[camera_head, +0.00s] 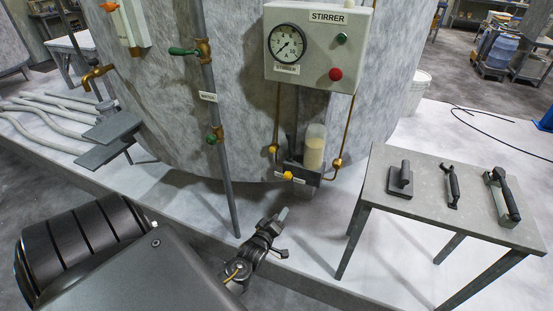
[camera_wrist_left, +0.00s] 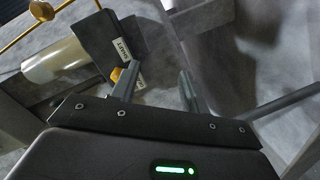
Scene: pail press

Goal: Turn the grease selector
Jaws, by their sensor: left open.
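The grease unit (camera_head: 308,172) is a grey block low on the tank's front, under the stirrer box. A clear cup (camera_head: 315,148) with pale yellow contents stands on it, and a small yellow knob (camera_head: 288,175), which looks like the selector, is at its front left. My left gripper (camera_head: 281,214) is below and slightly left of the knob, open and empty. In the left wrist view the yellow knob (camera_wrist_left: 116,74) shows by the left fingertip, beside a white label (camera_wrist_left: 124,47). I cannot tell whether they touch. My right gripper is not in view.
The stirrer box (camera_head: 320,45) with gauge and buttons hangs above. A grey pipe (camera_head: 222,165) with green-handled valves runs down left of the gripper. A grey table (camera_head: 430,222) with several tools stands at right. Thin brass pipes flank the grease unit.

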